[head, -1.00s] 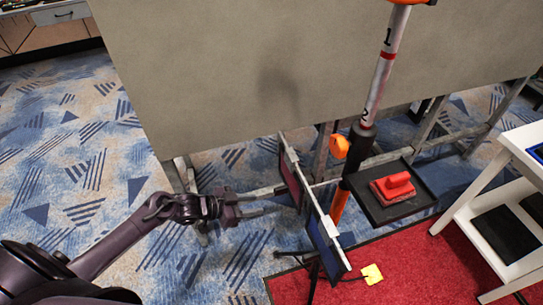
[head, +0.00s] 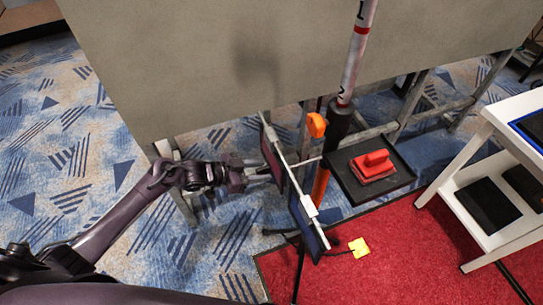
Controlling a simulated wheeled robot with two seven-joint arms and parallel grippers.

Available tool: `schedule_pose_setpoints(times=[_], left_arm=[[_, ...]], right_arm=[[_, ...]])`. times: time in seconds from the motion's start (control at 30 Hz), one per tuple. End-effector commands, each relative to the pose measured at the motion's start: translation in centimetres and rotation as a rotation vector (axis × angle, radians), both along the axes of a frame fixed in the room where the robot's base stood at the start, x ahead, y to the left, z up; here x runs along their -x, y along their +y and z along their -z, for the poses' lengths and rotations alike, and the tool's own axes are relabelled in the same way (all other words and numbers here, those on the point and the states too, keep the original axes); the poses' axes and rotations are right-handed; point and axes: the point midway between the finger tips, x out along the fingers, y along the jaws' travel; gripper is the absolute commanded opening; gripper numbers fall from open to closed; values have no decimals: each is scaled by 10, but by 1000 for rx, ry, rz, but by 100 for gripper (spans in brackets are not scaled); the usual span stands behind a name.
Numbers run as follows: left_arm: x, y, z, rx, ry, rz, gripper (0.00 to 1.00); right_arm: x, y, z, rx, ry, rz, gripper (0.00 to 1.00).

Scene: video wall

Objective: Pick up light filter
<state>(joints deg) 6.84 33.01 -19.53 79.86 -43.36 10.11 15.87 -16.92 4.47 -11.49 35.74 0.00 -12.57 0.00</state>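Two thin framed panels that look like light filters hang on a pale bar at the stand. One is dark red (head: 271,157), at the bar's far end. The other is dark blue (head: 307,224), at its near end. My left gripper (head: 266,172) is at the left side of the dark red panel, its fingers apart and their tips close to the panel. I cannot tell whether they touch it. My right gripper is out of view.
A striped pole (head: 353,55) with an orange clamp knob (head: 316,125) stands behind the panels. A black tray (head: 398,180) holds a red block-like tool (head: 374,165). A white shelf (head: 470,200) is at right. A large grey panel (head: 190,70) stands behind. A yellow piece (head: 358,247) lies on the red carpet (head: 400,260).

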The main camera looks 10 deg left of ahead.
Motion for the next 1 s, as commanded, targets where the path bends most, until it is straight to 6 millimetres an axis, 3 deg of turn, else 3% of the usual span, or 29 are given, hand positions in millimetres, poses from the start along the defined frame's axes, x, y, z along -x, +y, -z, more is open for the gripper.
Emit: schedule_pose_setpoints(times=[0.17,0.43,0.8,1.0], left_arm=[[0,0,0,0,0,-1,36],[0,0,0,0,0,-1,0],[0,0,-2,0,-2,-1,0],[0,1,-17,-2,-4,0,0]], right_arm=[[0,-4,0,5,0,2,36],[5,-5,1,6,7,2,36],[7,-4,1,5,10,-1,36],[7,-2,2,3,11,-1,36]])
